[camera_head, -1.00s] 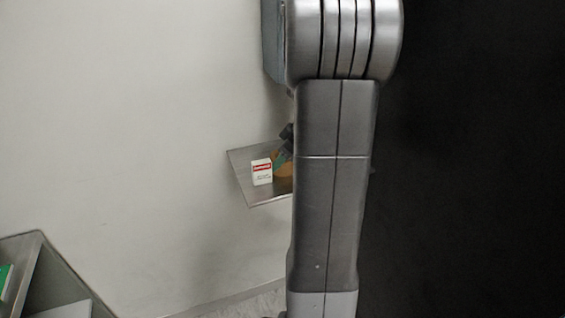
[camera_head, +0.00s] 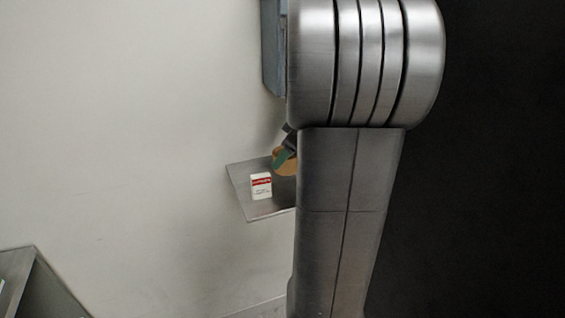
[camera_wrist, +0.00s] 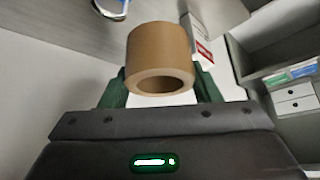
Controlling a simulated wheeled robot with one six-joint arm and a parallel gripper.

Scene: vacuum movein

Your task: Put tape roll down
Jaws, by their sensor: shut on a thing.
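The tan tape roll (camera_wrist: 158,48) is between the two green fingers of my gripper (camera_wrist: 160,88) in the wrist view, and the gripper is shut on it. In the head view the tape roll (camera_head: 288,163) shows partly behind my arm, with my gripper (camera_head: 283,154) at its upper left. It appears a little above the small metal shelf (camera_head: 248,208), with a dark patch below it. A white box with a red band (camera_head: 261,187) stands upright on the shelf, just left of the roll. My arm hides the shelf's right part.
A grey cabinet (camera_head: 45,290) is at the lower left in the head view. The wrist view shows a shelf unit with small white drawers (camera_wrist: 293,98) at the right.

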